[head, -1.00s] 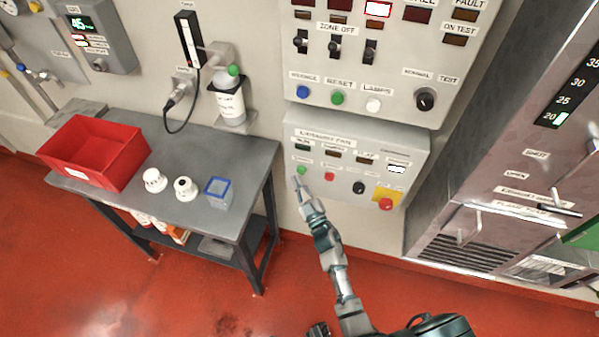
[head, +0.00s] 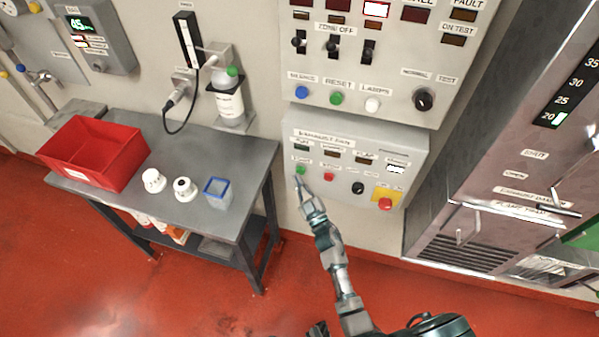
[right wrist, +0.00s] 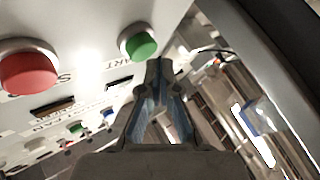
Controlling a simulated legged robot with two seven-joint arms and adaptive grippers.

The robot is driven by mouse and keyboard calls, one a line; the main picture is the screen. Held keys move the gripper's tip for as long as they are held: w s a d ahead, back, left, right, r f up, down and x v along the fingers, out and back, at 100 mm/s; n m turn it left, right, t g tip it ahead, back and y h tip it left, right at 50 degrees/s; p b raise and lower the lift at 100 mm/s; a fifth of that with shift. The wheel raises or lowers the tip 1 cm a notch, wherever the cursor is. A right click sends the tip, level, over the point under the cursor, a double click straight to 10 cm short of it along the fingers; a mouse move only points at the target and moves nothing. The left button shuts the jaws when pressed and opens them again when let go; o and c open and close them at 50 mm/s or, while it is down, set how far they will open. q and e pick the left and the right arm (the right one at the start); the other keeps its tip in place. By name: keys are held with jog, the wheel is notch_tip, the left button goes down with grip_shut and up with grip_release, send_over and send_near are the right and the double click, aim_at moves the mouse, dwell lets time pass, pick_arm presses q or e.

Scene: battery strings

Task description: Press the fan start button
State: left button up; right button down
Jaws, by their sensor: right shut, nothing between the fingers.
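The exhaust fan panel (head: 350,190) is a light grey box on the wall below the larger alarm panel. Its green start button (head: 300,170) is at the left of the lower row, and the green button also shows in the right wrist view (right wrist: 140,42). The red button (head: 329,177) sits to its right and looks large in the right wrist view (right wrist: 28,70). My right gripper (head: 298,181) is shut and empty, its tips just below the green button. In the wrist view the tips are close beneath the button; whether they touch cannot be told. My left gripper is not in view.
A black knob (head: 358,188) and a red emergency button (head: 386,204) on yellow are further right on the panel. A grey table (head: 240,160) with a red bin (head: 95,152) stands to the left. A metal cabinet (head: 480,190) stands to the right.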

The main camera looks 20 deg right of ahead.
jog(key=shift+w+d, duration=0.15)
jog(key=shift+d, duration=0.1)
jog(key=shift+w+d, duration=0.35)
jog(key=shift+w, duration=0.2)
dwell(0.9)
jog(key=shift+s+a, duration=0.7)
jog(key=shift+s, duration=0.2)
jog(key=s+a, duration=0.1)
jog(key=s+a+p, duration=0.1)
jog(key=s, duration=0.2)
jog(key=shift+s+a+p, duration=0.1)
jog(key=shift+a+p, duration=0.2)
jog(key=shift+a, duration=0.1)
